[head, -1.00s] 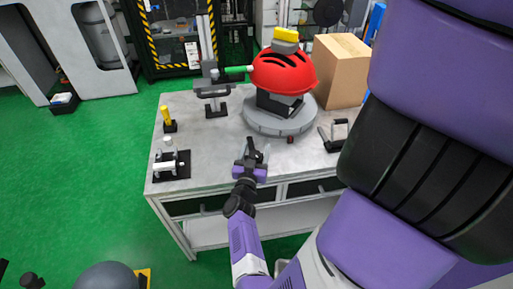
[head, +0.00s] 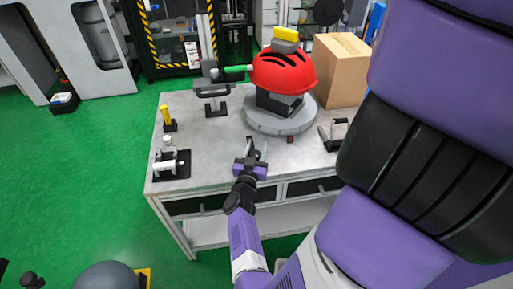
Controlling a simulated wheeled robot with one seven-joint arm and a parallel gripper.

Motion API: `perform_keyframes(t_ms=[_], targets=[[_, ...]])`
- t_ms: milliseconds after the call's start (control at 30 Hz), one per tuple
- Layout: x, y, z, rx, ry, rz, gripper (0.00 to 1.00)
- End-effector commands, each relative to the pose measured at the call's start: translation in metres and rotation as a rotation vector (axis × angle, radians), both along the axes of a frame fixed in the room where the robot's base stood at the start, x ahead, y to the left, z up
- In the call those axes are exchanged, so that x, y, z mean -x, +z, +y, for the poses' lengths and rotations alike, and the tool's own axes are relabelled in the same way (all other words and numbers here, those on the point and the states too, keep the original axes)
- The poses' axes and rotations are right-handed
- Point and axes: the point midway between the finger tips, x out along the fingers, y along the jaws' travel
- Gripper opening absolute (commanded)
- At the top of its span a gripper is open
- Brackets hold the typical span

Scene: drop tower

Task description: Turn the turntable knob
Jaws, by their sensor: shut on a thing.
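The round grey turntable (head: 252,126) stands on the workbench, with a red helmet-like shell (head: 283,71) on a dark block on top of it. A small dark red knob (head: 290,140) shows low at the turntable's front. My gripper (head: 257,145) is over the bench's front part, in front and to the left of the turntable. In the picture it is left of the red knob and appears apart from it. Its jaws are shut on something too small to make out.
A cardboard box (head: 340,72) stands behind the turntable at the right. A dark handled fixture (head: 335,135) is at the right. A grey stand (head: 214,95), a yellow-topped post (head: 167,118) and a clamp fixture (head: 171,160) are on the left. The bench top (head: 215,140) between is clear.

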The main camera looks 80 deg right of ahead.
Motion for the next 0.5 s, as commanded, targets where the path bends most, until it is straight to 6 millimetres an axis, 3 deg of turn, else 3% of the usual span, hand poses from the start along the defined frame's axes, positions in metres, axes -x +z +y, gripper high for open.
perform_keyframes(t_ms=[500], targets=[[0.0048, -0.0038, 0.0017, -0.003, -0.138, -0.002, 0.01]])
